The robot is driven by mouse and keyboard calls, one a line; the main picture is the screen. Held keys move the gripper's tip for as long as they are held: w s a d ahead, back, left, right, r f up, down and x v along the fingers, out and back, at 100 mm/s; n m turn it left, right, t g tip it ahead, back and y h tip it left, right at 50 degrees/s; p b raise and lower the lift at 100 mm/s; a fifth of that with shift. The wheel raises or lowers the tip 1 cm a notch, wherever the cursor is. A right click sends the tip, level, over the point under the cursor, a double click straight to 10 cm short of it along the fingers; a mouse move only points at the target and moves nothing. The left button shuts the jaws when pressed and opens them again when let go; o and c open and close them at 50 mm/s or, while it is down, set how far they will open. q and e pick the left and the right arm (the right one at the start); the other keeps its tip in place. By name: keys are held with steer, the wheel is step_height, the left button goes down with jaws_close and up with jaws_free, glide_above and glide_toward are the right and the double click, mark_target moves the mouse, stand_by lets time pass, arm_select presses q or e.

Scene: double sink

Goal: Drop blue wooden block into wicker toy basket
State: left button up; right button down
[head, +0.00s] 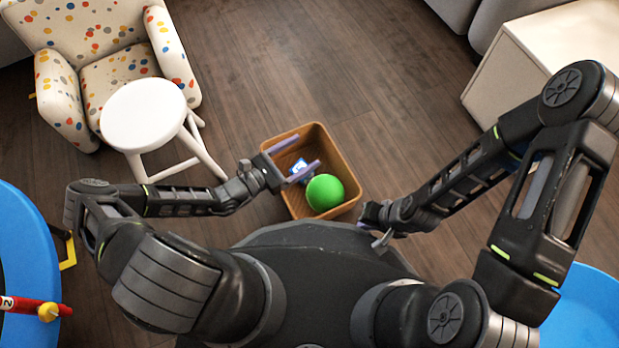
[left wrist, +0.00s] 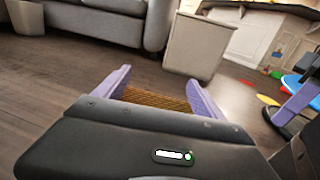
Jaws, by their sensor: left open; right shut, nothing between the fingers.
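The wicker toy basket (head: 349,207) is a brown open box on the floor in front of my base. A small blue and white block (head: 299,170) shows inside the basket's outline, beside a green ball (head: 325,192); I cannot tell if it rests on the bottom. My left gripper (head: 308,151) is open over the basket's left side, its purple fingers apart and the block seen between them. In the left wrist view, brown wicker (left wrist: 155,99) shows between the open fingers, with no block visible. My right gripper (head: 373,224) is shut and empty near the basket's lower right corner.
A white stool (head: 143,115) and a dotted armchair (head: 118,70) stand at the left. A blue round table (head: 25,250) is at the lower left, another blue surface (head: 585,315) at the lower right. A pale cabinet (head: 540,50) is at the upper right. Floor beyond the basket is clear.

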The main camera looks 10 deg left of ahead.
arm_select(q)
steer(key=p+v, duration=0.2)
steer(key=v, duration=0.5)
steer(key=shift+s, duration=0.15)
steer(key=shift+a, duration=0.15)
stand_by(0.4)
